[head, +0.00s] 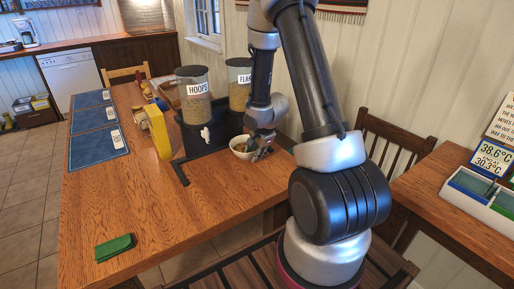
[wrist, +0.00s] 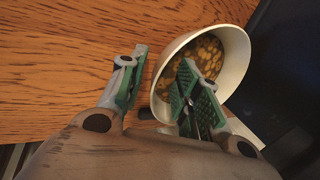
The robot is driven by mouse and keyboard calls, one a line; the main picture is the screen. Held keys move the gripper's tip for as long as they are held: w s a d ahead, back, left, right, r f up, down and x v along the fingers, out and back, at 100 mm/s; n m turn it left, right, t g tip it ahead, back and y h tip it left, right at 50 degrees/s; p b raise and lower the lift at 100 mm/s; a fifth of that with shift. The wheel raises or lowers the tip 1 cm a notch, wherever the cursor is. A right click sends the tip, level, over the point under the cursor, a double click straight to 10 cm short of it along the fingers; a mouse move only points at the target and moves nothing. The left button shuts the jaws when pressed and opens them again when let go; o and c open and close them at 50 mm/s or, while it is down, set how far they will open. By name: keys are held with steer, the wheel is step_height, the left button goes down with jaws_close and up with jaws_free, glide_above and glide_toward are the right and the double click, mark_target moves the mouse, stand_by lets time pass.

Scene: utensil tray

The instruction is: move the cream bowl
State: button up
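The cream bowl (head: 237,153) stands on the wooden table, in front of the dark dispenser stand. In the wrist view the cream bowl (wrist: 236,62) shows brownish cereal pieces inside. My gripper (head: 257,150) is at the bowl's right side in the head view. In the wrist view my gripper (wrist: 163,62) is open and straddles the rim: the right green-padded finger is inside the bowl, the left one outside over the table. A gap shows between the left finger and the bowl wall. The right finger hides part of the bowl's inside.
A HOOPS dispenser (head: 195,108) and a second dispenser (head: 238,98) stand behind the bowl. A green folded item (head: 115,247) is near the front left. The table's front middle is clear.

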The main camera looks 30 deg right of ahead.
steer(key=v, duration=1.1)
steer(key=shift+r, duration=0.4)
steer(key=shift+s, duration=0.1)
steer(key=s+d+n+g+h, duration=0.2)
steer(key=s+d+n+h, duration=0.1)
steer(key=s+d+n, duration=0.3)
steer(key=s+d+r+n+g+h, duration=0.2)
steer(key=s+d+r+n, duration=0.25)
steer(key=s+r, duration=0.3)
steer(key=s+a+r+n+t+y, duration=0.1)
steer(key=s+a+r+n+y, duration=0.1)
steer(key=s+a+r, duration=0.3)
steer(key=s+a+r+n+t+y, duration=0.2)
steer(key=s+a+r+n, duration=0.2)
steer(key=a+r, duration=0.4)
steer(key=s+a, duration=0.1)
steer(key=a, duration=0.3)
steer(key=shift+a+t, duration=0.2)
steer(key=shift+t, duration=0.1)
